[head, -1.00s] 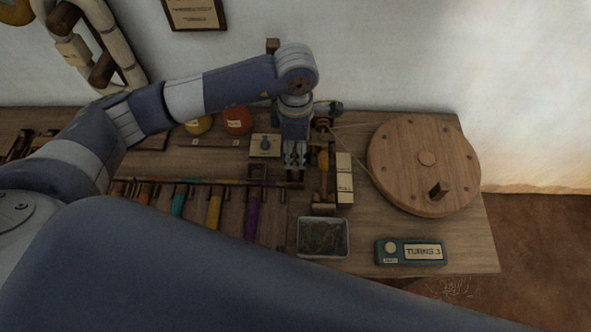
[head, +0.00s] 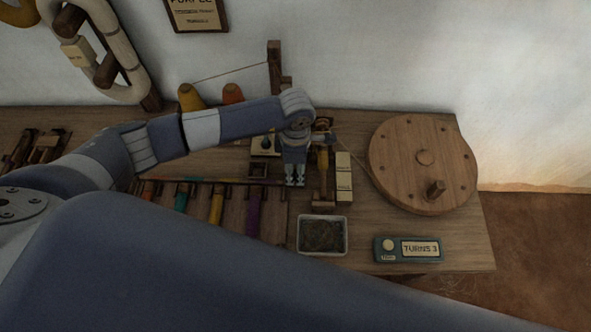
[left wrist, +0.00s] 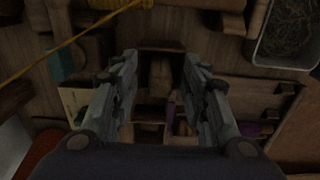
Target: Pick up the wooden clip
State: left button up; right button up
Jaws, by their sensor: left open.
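My left gripper (head: 295,182) points down over the bench, just left of the upright wooden spindle stand. It is open. In the left wrist view its two fingers (left wrist: 161,98) stand apart on either side of a small brown wooden piece (left wrist: 160,72), which looks like the wooden clip. The view is dark, and I cannot tell whether the fingers touch it. In the head view the gripper hides this piece. My right gripper is not in view.
A large wooden wheel (head: 400,165) stands to the right, with a thread running to the spindle. A tray of dark fibre (head: 322,251) and a turns counter (head: 408,250) sit in front. Coloured bobbins (head: 216,207) lie left. A post (head: 274,70) rises behind.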

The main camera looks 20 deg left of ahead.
pick_arm(q)
jog(key=c, duration=0.9)
jog(key=shift+r, duration=0.15)
